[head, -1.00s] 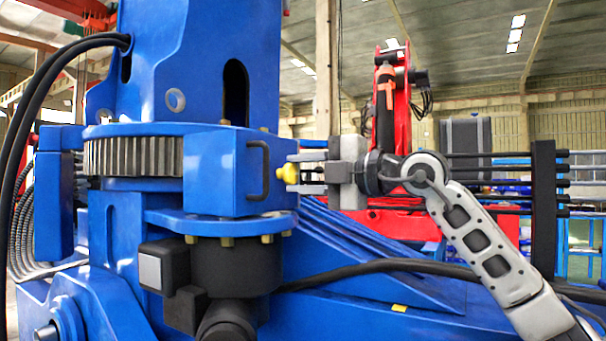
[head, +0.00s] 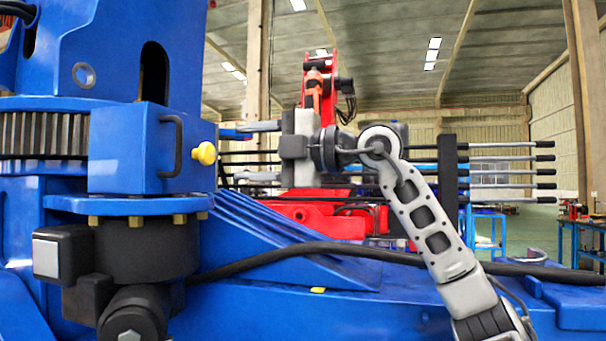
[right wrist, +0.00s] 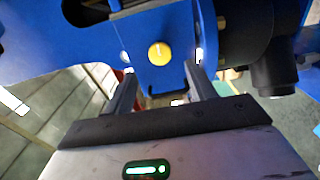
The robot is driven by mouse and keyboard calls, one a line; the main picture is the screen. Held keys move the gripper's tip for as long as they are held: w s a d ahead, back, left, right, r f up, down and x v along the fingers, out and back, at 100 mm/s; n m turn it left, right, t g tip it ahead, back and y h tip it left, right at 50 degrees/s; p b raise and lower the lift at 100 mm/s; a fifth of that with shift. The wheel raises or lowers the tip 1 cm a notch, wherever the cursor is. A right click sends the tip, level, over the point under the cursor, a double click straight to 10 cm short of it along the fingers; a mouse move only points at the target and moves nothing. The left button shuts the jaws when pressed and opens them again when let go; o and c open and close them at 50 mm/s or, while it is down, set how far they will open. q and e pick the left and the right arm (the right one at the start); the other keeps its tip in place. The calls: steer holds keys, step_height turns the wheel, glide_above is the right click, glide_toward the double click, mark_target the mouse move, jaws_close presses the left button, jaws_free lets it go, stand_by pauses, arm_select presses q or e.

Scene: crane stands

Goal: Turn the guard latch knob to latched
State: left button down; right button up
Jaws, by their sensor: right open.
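The yellow guard latch knob (head: 205,153) sticks out of the right side of a blue box (head: 135,150) with a dark handle. In the right wrist view the round knob (right wrist: 159,53) faces me, with a short pale line on its face. My right gripper (head: 228,153) is open and empty, just right of the knob, its fingers pointing at it with a small gap. In the right wrist view its two fingers (right wrist: 160,72) lie either side of the knob's line. Whether the latch is engaged cannot be told. My left gripper is out of view.
A dark motor (head: 145,248) hangs under the box. A red crane part (head: 320,85) and racked bars (head: 510,172) stand behind.

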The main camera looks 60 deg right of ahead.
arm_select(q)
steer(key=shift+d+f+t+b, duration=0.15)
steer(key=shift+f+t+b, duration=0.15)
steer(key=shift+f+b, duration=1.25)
arm_select(e)
steer(key=v, duration=1)
steer(key=shift+b, duration=0.4)
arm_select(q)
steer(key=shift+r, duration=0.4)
